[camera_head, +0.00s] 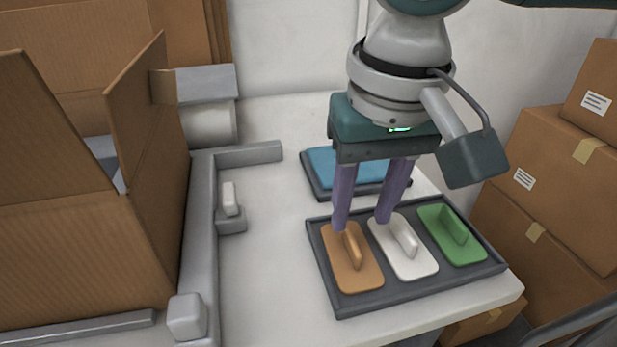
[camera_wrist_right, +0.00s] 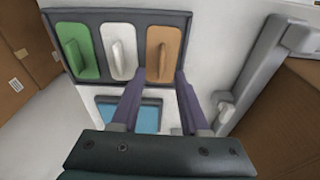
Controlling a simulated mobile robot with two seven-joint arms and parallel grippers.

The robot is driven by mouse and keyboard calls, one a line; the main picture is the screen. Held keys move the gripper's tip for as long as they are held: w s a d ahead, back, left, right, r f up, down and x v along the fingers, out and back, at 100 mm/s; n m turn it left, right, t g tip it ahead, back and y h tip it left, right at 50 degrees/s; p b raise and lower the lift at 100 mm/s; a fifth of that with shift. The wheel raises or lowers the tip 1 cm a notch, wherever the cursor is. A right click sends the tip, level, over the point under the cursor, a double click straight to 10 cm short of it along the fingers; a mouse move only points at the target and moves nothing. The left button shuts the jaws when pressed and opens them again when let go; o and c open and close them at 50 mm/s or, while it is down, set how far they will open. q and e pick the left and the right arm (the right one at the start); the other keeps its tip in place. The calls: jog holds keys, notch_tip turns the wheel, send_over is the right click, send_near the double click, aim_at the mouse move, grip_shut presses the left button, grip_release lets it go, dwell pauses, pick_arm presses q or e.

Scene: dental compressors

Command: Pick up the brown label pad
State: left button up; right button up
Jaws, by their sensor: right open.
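The brown label pad (camera_head: 350,274) lies at the left end of a dark tray (camera_head: 404,294) in the head view, with a raised grip on top. In the right wrist view the brown pad (camera_wrist_right: 159,64) is at the tray's right end. My right gripper (camera_head: 361,222) points down above the tray's far edge. Its two purple fingers are apart and empty, one by the far end of the brown pad, the other by the white pad. It also shows open in the right wrist view (camera_wrist_right: 153,85). My left gripper is not in view.
A white pad (camera_head: 418,259) and a green pad (camera_head: 462,247) share the tray. A blue pad (camera_head: 322,162) sits in another tray behind the gripper. An open cardboard box (camera_head: 150,215) and a grey rail (camera_head: 201,240) stand left. Cardboard boxes (camera_head: 543,165) are stacked right.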

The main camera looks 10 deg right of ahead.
aim_at(353, 239)
jog(key=f, duration=0.1)
jog(key=f+b, duration=0.1)
jog(key=f, duration=0.1)
jog(key=w+f, duration=0.1)
jog(key=f, duration=0.1)
jog(key=shift+a, duration=0.1)
grip_shut()
dwell(0.4)
